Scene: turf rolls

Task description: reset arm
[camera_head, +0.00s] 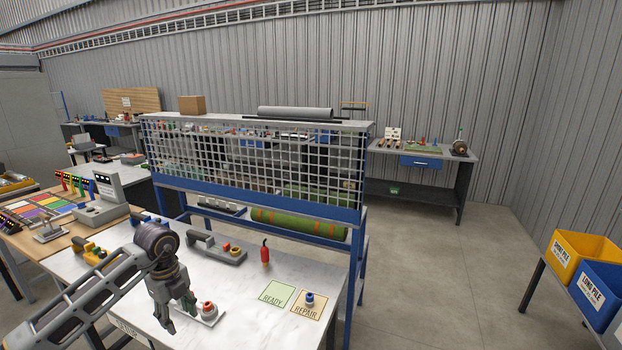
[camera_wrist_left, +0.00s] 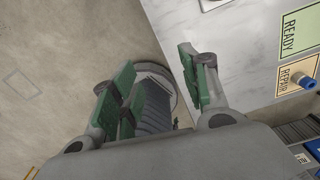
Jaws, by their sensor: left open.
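My left arm comes in from the left in the head view, over the white table (camera_head: 222,300). My left gripper (camera_head: 178,318) points down near the table's front edge, just left of a small plate with a red-topped button (camera_head: 208,308). In the left wrist view its green-padded fingers (camera_wrist_left: 155,78) are spread apart with nothing between them. Past them show the floor and the white table's edge. My right gripper is in neither view.
A green READY card (camera_head: 277,294) and a REPAIR card (camera_head: 307,306) with a blue-topped piece (camera_head: 310,298) lie on the table. A red bottle (camera_head: 265,252) and a grey device (camera_head: 217,249) stand behind. A mesh rack (camera_head: 260,160) blocks the back. Yellow and blue bins (camera_head: 597,293) stand right.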

